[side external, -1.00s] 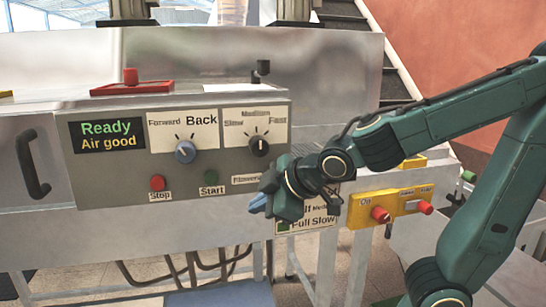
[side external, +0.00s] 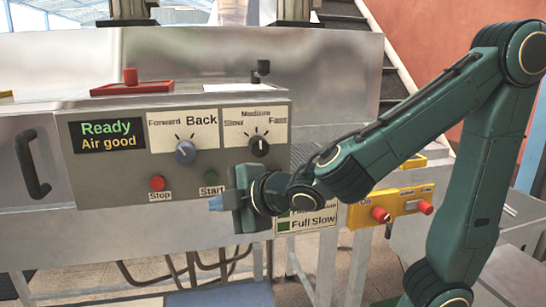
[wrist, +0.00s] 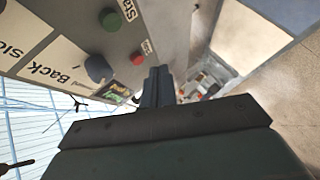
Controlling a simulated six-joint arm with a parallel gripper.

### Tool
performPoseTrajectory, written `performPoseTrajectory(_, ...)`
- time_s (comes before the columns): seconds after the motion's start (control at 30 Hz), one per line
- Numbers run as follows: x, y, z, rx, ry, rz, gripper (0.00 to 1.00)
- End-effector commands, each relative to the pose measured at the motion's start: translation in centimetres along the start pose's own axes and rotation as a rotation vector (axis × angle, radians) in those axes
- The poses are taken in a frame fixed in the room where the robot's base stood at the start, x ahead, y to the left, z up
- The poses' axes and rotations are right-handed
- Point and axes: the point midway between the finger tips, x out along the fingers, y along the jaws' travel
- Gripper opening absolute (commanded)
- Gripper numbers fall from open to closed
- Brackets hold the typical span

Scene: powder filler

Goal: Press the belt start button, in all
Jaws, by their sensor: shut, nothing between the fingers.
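The green button labelled Start (side external: 211,177) is on the grey control panel (side external: 105,185), to the right of the red Stop button (side external: 157,183). In the wrist view the green button (wrist: 110,18) shows at the upper left, with the red button (wrist: 138,58) closer to my fingertips. My gripper (side external: 216,203) is shut and empty, with its fingertips just below the Start button in the side view. In the wrist view the shut fingers (wrist: 158,78) point past the buttons, apart from the green one. No contact with the panel is visible.
The display (side external: 107,135) reads Ready, Air good. A yellow box (side external: 404,204) with red buttons stands at the right. A black handle (side external: 35,165) sticks out at the left.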

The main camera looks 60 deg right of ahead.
Motion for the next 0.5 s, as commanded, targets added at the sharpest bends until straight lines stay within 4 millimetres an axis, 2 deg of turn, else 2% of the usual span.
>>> performPoseTrajectory(0.5,1.3,1.0,1.0,0.003,-0.004,0.0,0.0)
